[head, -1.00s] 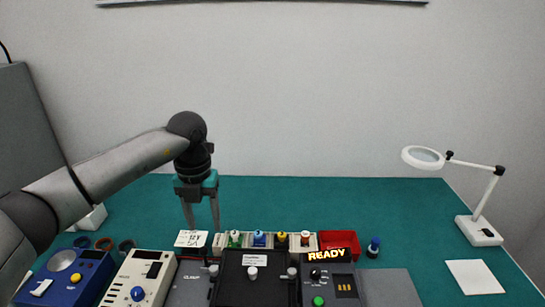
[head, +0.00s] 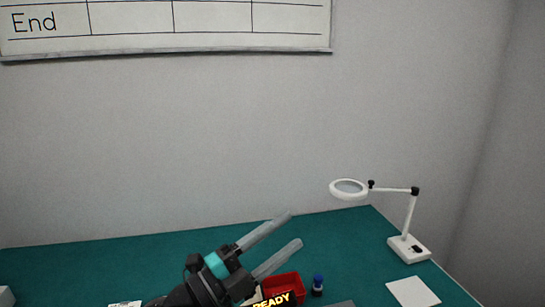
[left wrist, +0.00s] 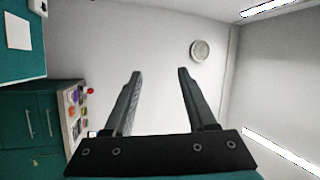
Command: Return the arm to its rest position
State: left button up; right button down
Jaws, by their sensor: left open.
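My left gripper (head: 290,230) is low in the middle of the head view, over the table, with its two fingers pointing up and to the right. The fingers are apart with nothing between them. In the left wrist view the open fingers (left wrist: 156,73) point toward a bare pale wall. The gripper overlaps the area just left of the red bin (head: 284,287) and hides part of what lies behind it. My right gripper is in neither view.
The green table (head: 130,265) is mostly clear at the back. A round wall clock (left wrist: 200,50) and a green cabinet (left wrist: 35,125) show in the wrist view.

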pick_arm(q)
jog(key=a+f+n+t+y, duration=0.4)
jog(key=a+f+n+y, duration=0.8)
jog(key=a+n+y, duration=0.6)
jog(key=s+f+n+g, duration=0.3)
jog(key=s+f+g, duration=0.4)
jog(key=s, duration=0.4)
jog(key=s+f+n+g, duration=0.3)
jog(key=s+f+g, duration=0.2)
jog(key=s+f, duration=0.5)
jog(key=s+f+g+b, duration=0.1)
jog(key=s+f+b, duration=0.25)
jog(key=f, duration=1.05)
jog(key=s+f+g+b, duration=0.15)
jog(key=f+b, duration=0.25)
jog(key=f, duration=1.1)
jog(key=s+a+f+b, duration=0.2)
jog(key=s+f+b, duration=0.3)
jog(key=s+f, duration=1)
notch_tip(320, 180, down, 4)
jog(key=shift+s+a+r+g+h+b, duration=0.15)
jog(key=shift+r+g+h+b, duration=0.05)
jog(key=shift+g+h+b, duration=0.15)
